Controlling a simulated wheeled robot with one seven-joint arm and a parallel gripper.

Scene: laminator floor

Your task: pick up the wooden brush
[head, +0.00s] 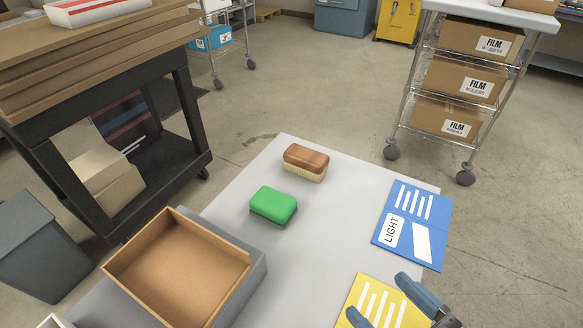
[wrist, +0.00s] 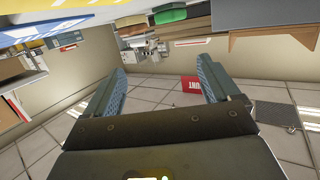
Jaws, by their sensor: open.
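The wooden brush (head: 305,160), with a brown back and pale bristles facing down, lies on the light grey table (head: 330,210) near its far edge. A green sponge-like block (head: 273,204) lies just nearer and to the left of it, apart from it. My gripper (head: 378,295) is at the lower right of the head view, over the near yellow card, well away from the brush. In the wrist view its jaws (wrist: 162,75) stand wide apart with nothing between them. The table's things show small along the top there; I cannot clearly pick out the brush.
An open brown-lined tray (head: 185,265) stands at the table's left. A blue card marked LIGHT (head: 412,225) and a yellow card (head: 385,300) lie on the right. A black cart (head: 115,130) stands left and a wire rack with FILM boxes (head: 460,80) stands behind right. The table's middle is clear.

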